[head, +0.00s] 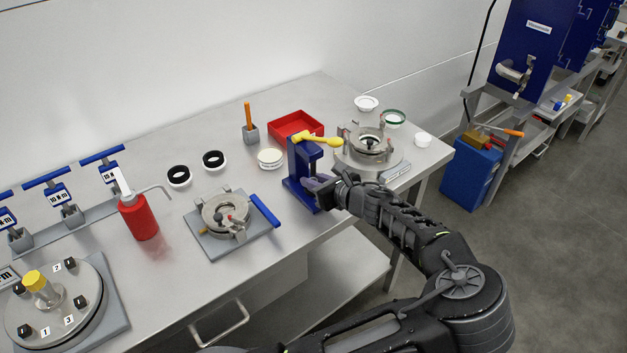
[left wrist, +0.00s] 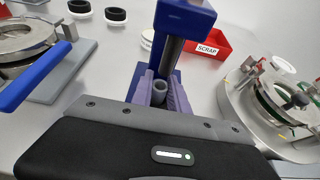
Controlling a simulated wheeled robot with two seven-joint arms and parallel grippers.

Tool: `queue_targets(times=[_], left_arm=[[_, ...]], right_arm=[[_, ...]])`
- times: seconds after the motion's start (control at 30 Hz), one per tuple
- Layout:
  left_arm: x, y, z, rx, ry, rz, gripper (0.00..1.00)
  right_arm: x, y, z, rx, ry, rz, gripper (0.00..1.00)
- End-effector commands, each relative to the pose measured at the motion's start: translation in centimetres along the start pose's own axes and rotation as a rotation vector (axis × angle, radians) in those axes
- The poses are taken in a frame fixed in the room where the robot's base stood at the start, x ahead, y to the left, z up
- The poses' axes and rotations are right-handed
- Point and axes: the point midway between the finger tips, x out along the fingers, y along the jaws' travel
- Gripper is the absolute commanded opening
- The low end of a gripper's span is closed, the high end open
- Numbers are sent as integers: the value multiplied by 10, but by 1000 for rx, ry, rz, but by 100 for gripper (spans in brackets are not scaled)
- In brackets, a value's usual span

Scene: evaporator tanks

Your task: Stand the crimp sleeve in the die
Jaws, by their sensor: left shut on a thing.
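The blue press (head: 295,165) with a yellow-handled lever (head: 322,140) stands near the table's front edge. My left gripper (head: 314,184) reaches into it from the right, low under its head. In the left wrist view, the fingers of my left gripper (left wrist: 160,98) are shut on a small grey hollow sleeve (left wrist: 159,86), its open end up and looking roughly upright. The sleeve is in front of the press column (left wrist: 172,50), below the head. The die is hidden by the fingers, so I cannot tell whether the sleeve touches it. My right gripper is not in view.
A red scrap tray (head: 294,125) stands behind the press. A round clamp fixture (head: 370,150) is close on its right, another clamp fixture (head: 225,215) with a blue handle on its left. A red bottle (head: 138,217) stands farther left.

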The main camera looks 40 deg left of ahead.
Motion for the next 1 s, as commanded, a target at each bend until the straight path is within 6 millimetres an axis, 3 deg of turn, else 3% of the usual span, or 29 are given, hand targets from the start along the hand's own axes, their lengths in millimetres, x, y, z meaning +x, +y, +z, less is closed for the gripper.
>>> queue_targets(times=[0.53,0.57,0.6,0.87,1.0], left_arm=[[1,0,-1,0,0,0,0],[1,0,-1,0,0,0,21],[1,0,-1,0,0,0,24],[0,0,-1,0,0,0,45],[0,0,-1,0,0,0,45]], right_arm=[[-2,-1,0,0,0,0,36],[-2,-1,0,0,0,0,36],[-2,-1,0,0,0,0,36],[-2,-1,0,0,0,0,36],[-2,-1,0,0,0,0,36]])
